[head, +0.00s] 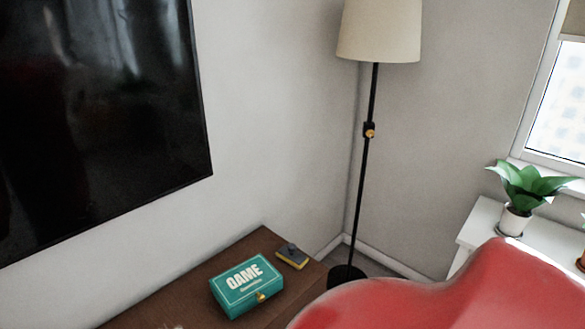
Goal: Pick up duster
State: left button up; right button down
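A small dark grey and yellow object (292,257), which looks like the duster, lies on the brown wooden cabinet top (190,293) near its far right end. It sits just behind and to the right of a teal game box and appears apart from it. Neither of my grippers shows in the head view.
The teal game box (246,285) is on the cabinet beside the duster. A floor lamp (368,180) stands in the corner, and a large red rounded thing (440,290) fills the lower right. A TV (100,110) hangs above; a potted plant (515,222) stands on a white surface.

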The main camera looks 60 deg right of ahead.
aim_at(288, 254)
jog(key=z, duration=1.85)
